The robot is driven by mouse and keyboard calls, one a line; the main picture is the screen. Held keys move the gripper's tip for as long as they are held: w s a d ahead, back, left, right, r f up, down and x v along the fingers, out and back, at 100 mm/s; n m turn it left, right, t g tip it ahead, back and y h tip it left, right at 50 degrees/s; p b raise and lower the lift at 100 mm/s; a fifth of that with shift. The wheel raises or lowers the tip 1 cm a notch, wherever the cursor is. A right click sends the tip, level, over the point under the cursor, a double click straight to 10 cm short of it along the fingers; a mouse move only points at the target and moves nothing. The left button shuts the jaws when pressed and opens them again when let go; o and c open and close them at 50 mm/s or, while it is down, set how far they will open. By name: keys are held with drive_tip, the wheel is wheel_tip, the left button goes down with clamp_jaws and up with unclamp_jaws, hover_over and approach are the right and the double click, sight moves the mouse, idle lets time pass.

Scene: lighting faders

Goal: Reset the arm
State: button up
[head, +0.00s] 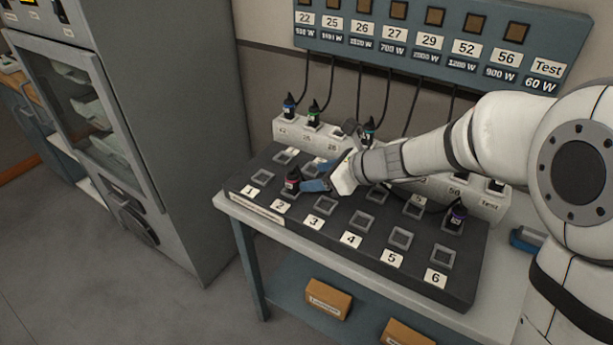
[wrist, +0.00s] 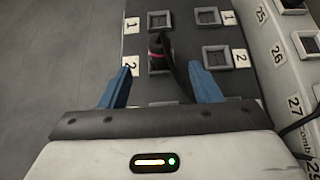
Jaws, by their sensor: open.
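My arm reaches in from the right in the head view, and my gripper (head: 312,185) hangs over the dark fader board (head: 330,240) near the socket labelled 2. In the wrist view my gripper (wrist: 166,80) shows two blue fingers spread wide apart. A black plug with a red band (head: 292,180) stands in the front-row socket at label 2, just beyond the fingertips. The plug (wrist: 158,46) also shows in the wrist view, between the lines of the fingers, with its dark cable running back between them. Nothing is visibly held.
A white socket strip (head: 300,130) with several plugs runs behind the board. A blue-grey panel (head: 430,35) with numbered labels hangs above. A plug with a purple band (head: 455,219) stands at the board's right. A grey cabinet (head: 180,120) is at left.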

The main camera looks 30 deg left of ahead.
drive_tip(key=shift+v, duration=1)
drive_tip(key=s+d+r+n+h+p, duration=0.1)
drive_tip(key=s+d+n+h, duration=0.2)
drive_tip(key=d, duration=1)
drive_tip(key=s+d+r+n+t+h+p, duration=0.1)
drive_tip(key=s+d+n+h, duration=0.3)
drive_tip(key=d+n, duration=0.5)
drive_tip(key=s+d+r+n+t+h+p, duration=0.1)
drive_tip(key=s+d+n, duration=0.5)
drive_tip(key=d, duration=1.1)
wheel_tip(320, 180, up, 2)
drive_tip(key=h+p, duration=0.1)
drive_tip(key=h, duration=0.2)
drive_tip(key=shift+r, duration=0.2)
drive_tip(key=shift+d, duration=0.1)
drive_tip(key=shift+c, duration=0.5)
